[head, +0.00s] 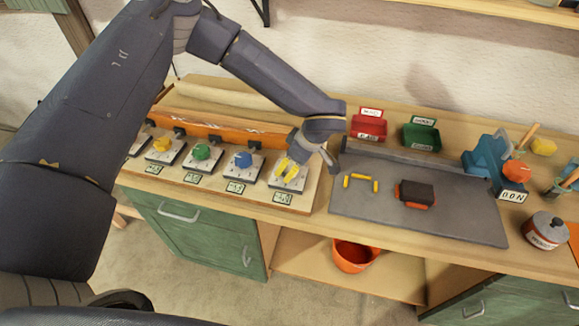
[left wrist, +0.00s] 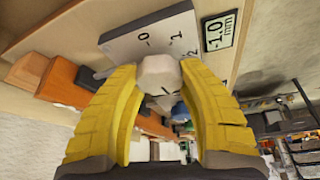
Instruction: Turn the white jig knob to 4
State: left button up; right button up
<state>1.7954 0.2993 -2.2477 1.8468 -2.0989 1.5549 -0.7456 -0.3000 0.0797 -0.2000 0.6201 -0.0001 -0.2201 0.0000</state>
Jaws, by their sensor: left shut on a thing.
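The white jig knob (left wrist: 158,75) shows in the left wrist view between my yellow fingertips, on a pale dial plate (left wrist: 130,42). Dial marks 0, 1 and 2 can be read there; where the knob points is not clear. A small display (left wrist: 219,32) beside the plate seems to read -1.0 mm. In the head view my left gripper (head: 288,170) is over the rightmost dial plate (head: 276,182), shut on the knob, which its fingers hide there. My right gripper is in neither view.
Yellow (head: 162,145), green (head: 202,152) and blue (head: 243,159) knobs stand in a row to the left. Red (head: 369,128) and green (head: 421,135) bins stand behind.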

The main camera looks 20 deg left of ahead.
pick_arm(q)
jog(key=shift+s+a+f+m, duration=0.1)
jog(key=shift+m, duration=0.5)
jog(key=shift+m+t, duration=0.3)
jog(key=o, duration=1.3)
jog(key=shift+c, duration=0.2)
jog(key=v, duration=1.2)
